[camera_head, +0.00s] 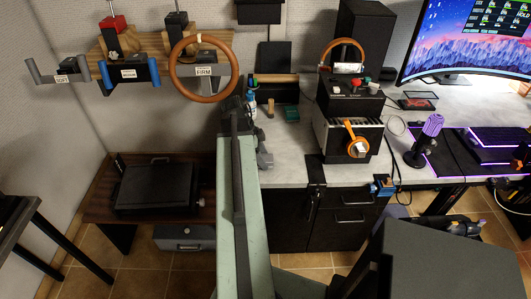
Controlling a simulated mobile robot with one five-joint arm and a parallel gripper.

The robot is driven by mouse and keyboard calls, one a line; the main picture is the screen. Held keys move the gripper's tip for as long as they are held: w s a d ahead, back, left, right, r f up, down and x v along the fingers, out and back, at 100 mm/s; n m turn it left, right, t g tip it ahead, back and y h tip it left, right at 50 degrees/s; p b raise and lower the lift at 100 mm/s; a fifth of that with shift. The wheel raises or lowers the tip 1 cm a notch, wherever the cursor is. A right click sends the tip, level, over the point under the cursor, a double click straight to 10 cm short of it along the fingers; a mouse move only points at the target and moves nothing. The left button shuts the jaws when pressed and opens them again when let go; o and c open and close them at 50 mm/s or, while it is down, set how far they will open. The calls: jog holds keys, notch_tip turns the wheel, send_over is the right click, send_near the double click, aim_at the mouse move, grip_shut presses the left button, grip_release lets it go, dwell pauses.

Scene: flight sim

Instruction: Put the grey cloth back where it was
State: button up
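My green-grey arm rises from the bottom middle and reaches up in front of the grey counter. Its dark far end (234,107) is below the orange steering wheel, and I cannot make out the fingers or whether they are open or shut. A small grey, crumpled-looking shape (264,154) shows just right of the arm at the counter's left edge. It may be the grey cloth, but it is too small to be sure. I cannot tell whether it touches my gripper.
The grey counter (294,160) holds a black control box (350,88), an orange-handled unit (352,132), a purple microphone (427,130) and a monitor (470,40). A steering wheel (176,82) hangs at left. A low wooden bench (98,205) bears a black case (158,188).

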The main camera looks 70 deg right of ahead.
jog(key=shift+o, duration=1.4)
jog(key=shift+r, duration=0.1)
jog(key=shift+r+p, duration=0.3)
jog(key=shift+p, duration=0.15)
jog(key=p+v, duration=1)
jog(key=v, duration=0.1)
jog(key=shift+r+p, duration=0.25)
jog(key=shift+p, duration=0.05)
jog(key=shift+w, duration=0.15)
